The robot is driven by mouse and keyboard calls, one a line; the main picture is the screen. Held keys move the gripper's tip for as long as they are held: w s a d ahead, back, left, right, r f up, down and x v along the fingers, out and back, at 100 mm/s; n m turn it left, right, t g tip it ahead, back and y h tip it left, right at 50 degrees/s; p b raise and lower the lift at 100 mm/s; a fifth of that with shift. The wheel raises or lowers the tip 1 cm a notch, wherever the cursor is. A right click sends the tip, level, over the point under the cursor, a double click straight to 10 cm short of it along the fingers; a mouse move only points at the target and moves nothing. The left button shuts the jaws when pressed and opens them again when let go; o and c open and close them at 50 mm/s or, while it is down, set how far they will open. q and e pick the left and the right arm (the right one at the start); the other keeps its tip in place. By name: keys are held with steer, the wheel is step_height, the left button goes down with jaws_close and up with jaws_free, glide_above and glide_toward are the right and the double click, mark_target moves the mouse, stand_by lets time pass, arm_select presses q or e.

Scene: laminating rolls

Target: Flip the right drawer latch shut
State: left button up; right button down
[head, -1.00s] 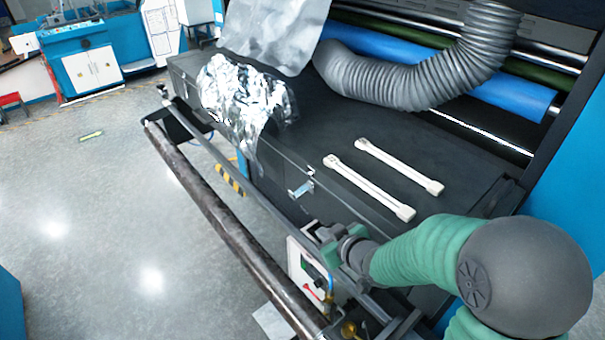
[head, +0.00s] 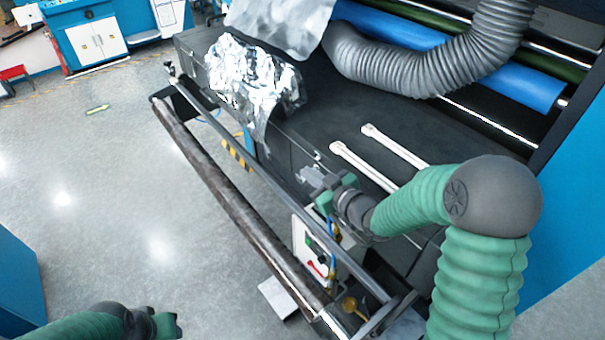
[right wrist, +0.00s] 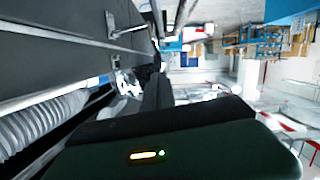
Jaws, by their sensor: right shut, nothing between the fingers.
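The dark drawer unit's front (head: 285,150) carries a small silver latch, now mostly hidden behind my right gripper; a small metal piece (head: 318,157) shows just above the fingers. My right gripper (head: 308,176) is shut and empty, close against the drawer front at the latch. I cannot tell whether it touches the latch or how the latch is set. In the right wrist view, the dark drawer front runs along the upper left, with metal fittings (right wrist: 112,25) on it. My left gripper (head: 152,322) is low at the left, over the floor, away from the drawers; its jaws are unclear.
A long roller bar (head: 215,185) runs in front of the drawers. A control box (head: 312,250) hangs below my right gripper. Crumpled foil (head: 245,75), pale bars (head: 395,147) and a grey hose (head: 430,65) are on or above the unit's top. Open floor lies left.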

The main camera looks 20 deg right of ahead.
steer(key=w+f+p, duration=0.2)
steer(key=w+f, duration=0.2)
steer(key=f, duration=0.1)
steer(key=shift+w+a+p, duration=0.2)
steer(key=shift+a+p, duration=0.1)
step_height(320, 180, down, 7)
steer(key=n+t+h+b, duration=0.1)
steer(key=n+b, duration=0.6)
steer(key=b, duration=1.5)
steer(key=shift+t+h+b, duration=0.3)
steer(key=shift+h+b, duration=0.1)
steer(key=shift+h, duration=0.2)
steer(key=shift+a+r, duration=0.1)
steer(key=shift+a, duration=0.1)
